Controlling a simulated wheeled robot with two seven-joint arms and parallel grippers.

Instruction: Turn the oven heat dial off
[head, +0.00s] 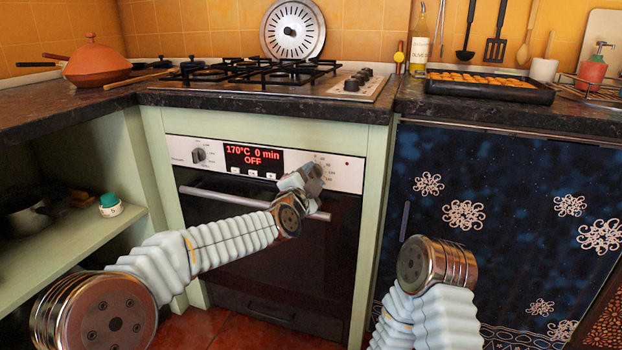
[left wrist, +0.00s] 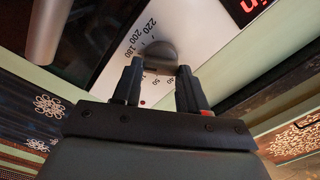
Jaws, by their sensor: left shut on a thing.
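The oven (head: 275,260) is under the gas hob, with a white control panel across its top. The heat dial (left wrist: 157,52) is a dark grey knob on a white face with printed numbers in the left wrist view. My left gripper (left wrist: 159,69) has one finger on each side of the dial and is shut on it. In the head view my left gripper (head: 312,178) is at the right part of the panel and hides the dial. The red display (head: 253,157) reads 170°C, 0 min, OFF. My right gripper is out of view; only part of that arm shows.
Another knob (head: 198,155) is at the panel's left. The oven door handle (head: 235,200) runs just below the panel, close to my left arm. The hob (head: 270,85) and a baking tray (head: 490,88) are above. A dark blue patterned cabinet front (head: 500,200) is at right.

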